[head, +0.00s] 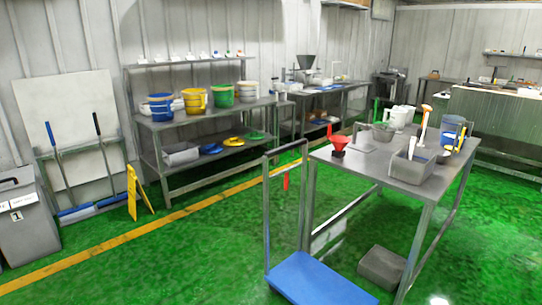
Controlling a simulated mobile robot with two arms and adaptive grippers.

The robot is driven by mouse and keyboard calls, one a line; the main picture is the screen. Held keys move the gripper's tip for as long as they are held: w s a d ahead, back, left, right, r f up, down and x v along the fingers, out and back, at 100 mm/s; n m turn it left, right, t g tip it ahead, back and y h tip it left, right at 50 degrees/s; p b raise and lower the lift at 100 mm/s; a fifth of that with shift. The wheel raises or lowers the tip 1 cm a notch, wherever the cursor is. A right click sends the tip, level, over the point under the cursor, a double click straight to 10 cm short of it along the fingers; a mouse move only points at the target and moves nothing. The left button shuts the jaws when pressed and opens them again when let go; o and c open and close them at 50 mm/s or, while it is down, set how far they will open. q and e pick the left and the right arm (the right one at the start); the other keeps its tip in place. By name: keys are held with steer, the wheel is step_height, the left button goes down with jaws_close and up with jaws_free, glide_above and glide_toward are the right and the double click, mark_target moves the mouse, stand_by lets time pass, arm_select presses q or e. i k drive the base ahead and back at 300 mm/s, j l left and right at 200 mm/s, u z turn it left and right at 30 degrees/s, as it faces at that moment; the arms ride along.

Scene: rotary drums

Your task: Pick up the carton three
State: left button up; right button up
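I cannot make out a carton marked three in the head view. A grey box (382,267) stands on the green floor under the near metal table (375,168). Another grey open box (411,170) stands on that table's top, with items in it. I cannot tell whether either one is the carton. Neither of my grippers is in view.
A blue platform trolley (318,282) stands in front of the table. A grey bin (24,222) marked 1 and a yellow floor sign (138,193) are at the left. Shelves with buckets (222,94) line the wall. The left-centre floor is clear.

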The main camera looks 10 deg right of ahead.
mark_target(432, 76)
steer(key=i+u, duration=0.2)
steer(key=i, duration=0.4)
steer(key=i+u, duration=0.2)
steer(key=i, duration=0.45)
steer(key=i+l+u, duration=0.2)
steer(key=i, duration=0.45)
steer(key=i+l+u, duration=0.2)
steer(key=i, duration=0.4)
steer(key=i+j+z, duration=0.1)
steer(key=i, duration=0.45)
steer(key=i+j+z, duration=0.1)
steer(key=i, duration=0.45)
steer(key=i+j+z, duration=0.1)
steer(key=i+j, duration=0.2)
steer(key=i, duration=0.25)
steer(key=i+l+z, duration=0.25)
steer(key=z, duration=0.2)
steer(key=i+z, duration=0.95)
steer(key=i+j+z, duration=0.2)
steer(key=i+z, duration=0.25)
steer(key=i+j+z, duration=0.1)
steer(key=i+z, duration=0.35)
steer(key=i, duration=10.65)
steer(key=l+z, duration=0.05)
steer(key=l, duration=0.1)
